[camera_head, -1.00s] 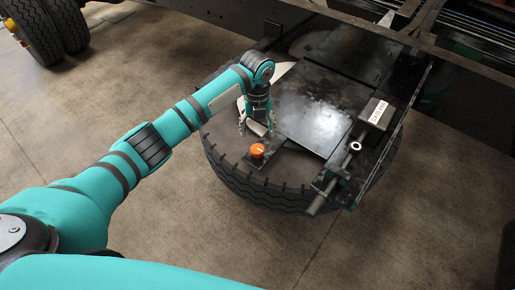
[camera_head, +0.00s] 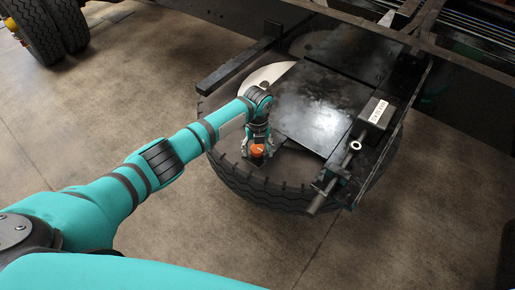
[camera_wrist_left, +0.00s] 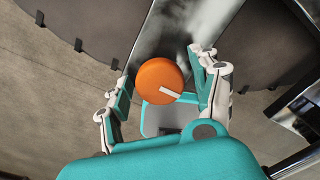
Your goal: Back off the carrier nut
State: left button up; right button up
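The carrier nut appears as a round orange knob (camera_head: 257,150) with a white mark, on a dark bracket at the near edge of the spare tire (camera_head: 262,190). In the left wrist view the knob (camera_wrist_left: 160,81) sits between the two fingers of my left gripper (camera_wrist_left: 165,88). The fingers stand apart on either side of it, with a visible gap at least on the left. In the head view my left gripper (camera_head: 257,152) is over the knob. My right gripper is not in view.
The black carrier plate (camera_head: 315,105) covers the tire's middle. A bar with a white-labelled box (camera_head: 376,112) runs along its right side. Chassis rails (camera_head: 420,45) cross above at the back. Other truck wheels (camera_head: 45,30) stand at upper left. Concrete floor in front is open.

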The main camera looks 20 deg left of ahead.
pick_arm(q)
jog(key=c, duration=1.1)
jog(key=shift+n, duration=0.3)
